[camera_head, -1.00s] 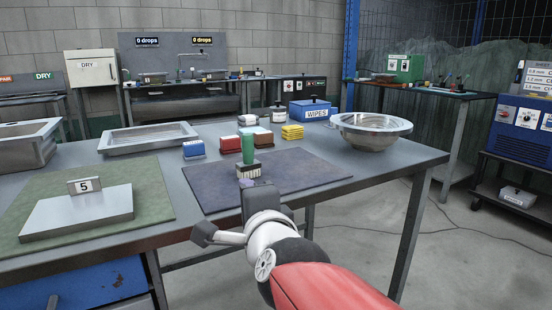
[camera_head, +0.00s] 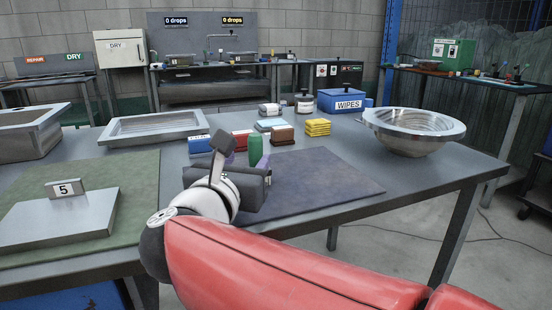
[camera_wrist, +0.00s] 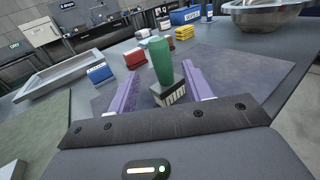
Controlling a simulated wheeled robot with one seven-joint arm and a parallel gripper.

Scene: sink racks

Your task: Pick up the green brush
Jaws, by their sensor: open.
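The green brush (camera_wrist: 160,62) stands upright on the dark mat, its green handle up and its pale bristles at the bottom, in the wrist view. In the head view its handle (camera_head: 255,151) shows just behind my gripper, which hides the lower part. My gripper (camera_wrist: 158,84) is open, with one purple finger on each side of the brush's lower part. I cannot tell whether either finger touches it. In the head view my gripper (camera_head: 241,165) is low over the mat.
The dark mat (camera_head: 325,185) is bare to the right. Behind the brush are a red-and-white block (camera_head: 241,141), a brown block (camera_head: 282,136), yellow pads (camera_head: 318,127) and a blue WIPES box (camera_head: 345,103). A metal bowl (camera_head: 413,130) stands right; a metal tray (camera_head: 150,128) lies left.

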